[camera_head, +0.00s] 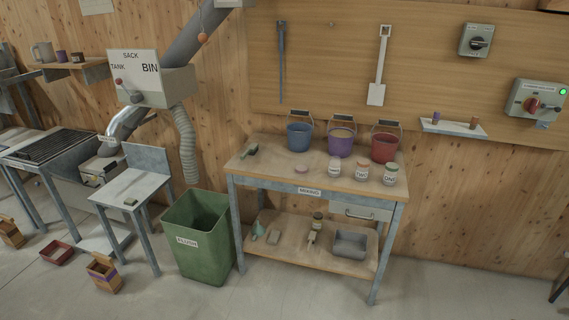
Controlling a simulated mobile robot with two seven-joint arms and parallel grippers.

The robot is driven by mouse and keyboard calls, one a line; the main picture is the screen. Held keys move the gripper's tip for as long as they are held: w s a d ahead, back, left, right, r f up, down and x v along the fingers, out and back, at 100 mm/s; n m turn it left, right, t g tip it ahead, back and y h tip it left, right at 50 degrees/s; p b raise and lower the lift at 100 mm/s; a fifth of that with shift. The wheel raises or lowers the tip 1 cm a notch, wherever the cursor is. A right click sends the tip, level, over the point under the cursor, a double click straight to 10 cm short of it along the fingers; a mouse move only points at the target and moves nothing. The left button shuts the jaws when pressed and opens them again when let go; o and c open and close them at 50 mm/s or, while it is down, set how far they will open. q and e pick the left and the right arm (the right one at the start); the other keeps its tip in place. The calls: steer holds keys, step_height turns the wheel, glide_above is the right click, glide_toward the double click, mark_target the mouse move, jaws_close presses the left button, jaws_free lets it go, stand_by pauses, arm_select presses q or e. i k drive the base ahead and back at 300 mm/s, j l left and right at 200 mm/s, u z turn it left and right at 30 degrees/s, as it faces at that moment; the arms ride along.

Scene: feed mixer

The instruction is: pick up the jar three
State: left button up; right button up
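Three small labelled jars stand upright in a row near the front right of the mixing table (270,178). The rightmost jar (390,175) reads ONE and the middle jar (362,172) seems to read TWO. The leftmost jar (335,168) has a pale label too small to read for certain; by its place in the row it may be jar three. Its top looks pale, while the other two have reddish tops. Neither of my grippers is in view.
Blue (299,137), purple (341,142) and red (384,147) buckets stand close behind the jars. A small round item (301,169) and a dark green scoop (250,150) lie to their left. A green bin (198,235) stands left of the table; floor in front is clear.

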mark_target(334, 168)
steer(key=i+l+u, duration=0.3)
steer(key=u, duration=0.15)
steer(key=i+l+u, duration=0.45)
steer(key=k+l, duration=0.05)
steer(key=k, duration=0.05)
